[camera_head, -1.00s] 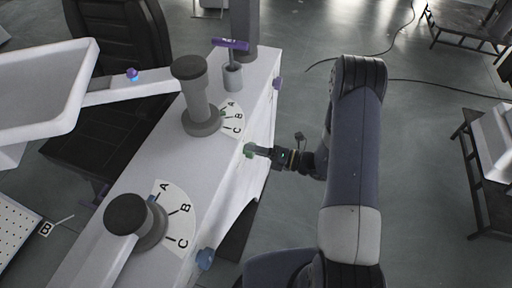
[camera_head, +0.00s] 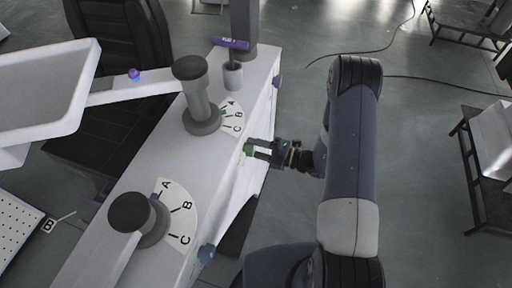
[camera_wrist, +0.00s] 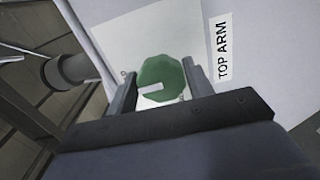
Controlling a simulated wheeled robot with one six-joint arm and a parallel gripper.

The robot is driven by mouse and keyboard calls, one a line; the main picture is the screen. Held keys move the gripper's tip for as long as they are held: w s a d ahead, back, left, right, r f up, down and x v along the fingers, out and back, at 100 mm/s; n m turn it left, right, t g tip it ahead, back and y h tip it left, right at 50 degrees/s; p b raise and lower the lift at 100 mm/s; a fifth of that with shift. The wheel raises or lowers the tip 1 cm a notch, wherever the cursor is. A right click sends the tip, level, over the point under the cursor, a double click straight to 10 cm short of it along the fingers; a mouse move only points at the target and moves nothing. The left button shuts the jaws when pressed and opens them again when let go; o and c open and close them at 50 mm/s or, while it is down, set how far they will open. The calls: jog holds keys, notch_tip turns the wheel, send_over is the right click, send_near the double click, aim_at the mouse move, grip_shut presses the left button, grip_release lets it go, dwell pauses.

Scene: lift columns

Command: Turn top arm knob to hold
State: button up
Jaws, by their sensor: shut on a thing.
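The green top arm knob (camera_wrist: 165,76) is on the side of the white column housing, with a "TOP ARM" label (camera_wrist: 223,48) beside it in the wrist view. A pale notch on its face points left in that view. My gripper (camera_wrist: 158,72) has one finger on each side of the knob and is shut on it. In the head view, my gripper (camera_head: 258,149) reaches from the right to the green knob (camera_head: 248,149) on the housing's right side. The knob's hold mark cannot be made out.
On the white housing top stand two grey columns (camera_head: 199,105) (camera_head: 131,213) with A-B-C dials. A purple-handled tool (camera_head: 231,44) stands in a grey cup (camera_head: 233,76). A blue knob (camera_head: 206,253) and a purple knob (camera_head: 277,81) are on the same side.

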jog(key=o, duration=0.9)
jog(key=shift+o, duration=0.2)
jog(key=shift+d, duration=0.1)
jog(key=b+v, duration=0.1)
jog(key=v, duration=0.9)
jog(key=shift+d, duration=0.3)
jog(key=shift+s, duration=0.15)
jog(key=x, duration=1.1)
jog(key=shift+p, duration=0.45)
